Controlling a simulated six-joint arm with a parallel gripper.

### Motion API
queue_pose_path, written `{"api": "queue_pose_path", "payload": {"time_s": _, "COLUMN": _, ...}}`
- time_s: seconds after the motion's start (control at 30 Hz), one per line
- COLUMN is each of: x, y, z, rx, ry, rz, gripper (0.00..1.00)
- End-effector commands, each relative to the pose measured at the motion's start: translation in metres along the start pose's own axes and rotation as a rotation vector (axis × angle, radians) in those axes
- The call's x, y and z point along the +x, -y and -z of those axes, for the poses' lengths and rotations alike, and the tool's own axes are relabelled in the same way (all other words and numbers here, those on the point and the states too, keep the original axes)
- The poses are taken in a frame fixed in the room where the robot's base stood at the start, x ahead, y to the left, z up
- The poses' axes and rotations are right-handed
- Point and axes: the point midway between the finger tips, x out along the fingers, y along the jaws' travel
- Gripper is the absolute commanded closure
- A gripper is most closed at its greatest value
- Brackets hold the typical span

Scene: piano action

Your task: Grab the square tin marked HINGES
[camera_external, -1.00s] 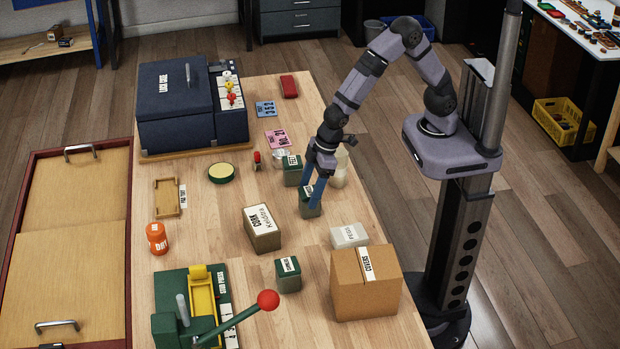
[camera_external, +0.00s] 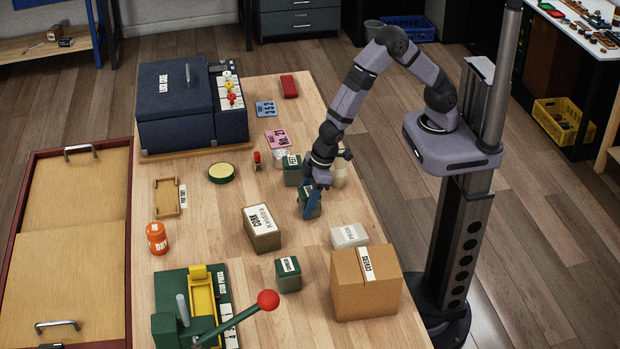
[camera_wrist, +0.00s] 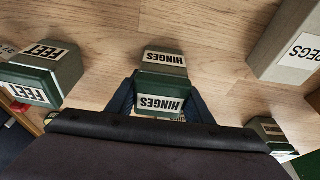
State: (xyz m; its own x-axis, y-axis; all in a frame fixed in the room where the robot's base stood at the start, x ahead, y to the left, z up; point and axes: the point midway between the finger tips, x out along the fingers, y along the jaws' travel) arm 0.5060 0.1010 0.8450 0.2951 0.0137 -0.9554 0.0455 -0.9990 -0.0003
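The square tin marked HINGES (camera_wrist: 162,82) is dark green with white labels and sits in the middle of the wrist view. It also shows on the bench in the external view (camera_external: 312,209), partly hidden by my fingers. My gripper (camera_external: 308,208) points down at the tin. In the wrist view my blue fingers (camera_wrist: 161,95) stand on either side of it. Their tips look close against its sides; whether they press on it or leave a small gap cannot be told. No lift off the bench shows.
A similar green tin marked FEET (camera_wrist: 42,75) stands nearby, left in the wrist view. Bare bench lies left of the tin.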

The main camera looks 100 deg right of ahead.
Motion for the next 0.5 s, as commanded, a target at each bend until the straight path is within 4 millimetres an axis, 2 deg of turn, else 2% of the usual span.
{"api": "queue_pose_path", "payload": {"time_s": 0.03, "x": 0.0, "y": 0.0, "z": 0.0, "rx": 0.0, "ry": 0.0, "rz": 0.0, "gripper": 0.79}}
{"api": "queue_pose_path", "payload": {"time_s": 0.07, "x": 0.0, "y": 0.0, "z": 0.0, "rx": 0.0, "ry": 0.0, "rz": 0.0, "gripper": 0.83}}
{"api": "queue_pose_path", "payload": {"time_s": 0.33, "x": -0.002, "y": 0.0, "z": 0.001, "rx": 0.0, "ry": -0.003, "rz": 0.001, "gripper": 0.83}}
{"api": "queue_pose_path", "payload": {"time_s": 0.5, "x": -0.013, "y": 0.0, "z": 0.006, "rx": 0.0, "ry": -0.005, "rz": 0.0, "gripper": 0.83}}
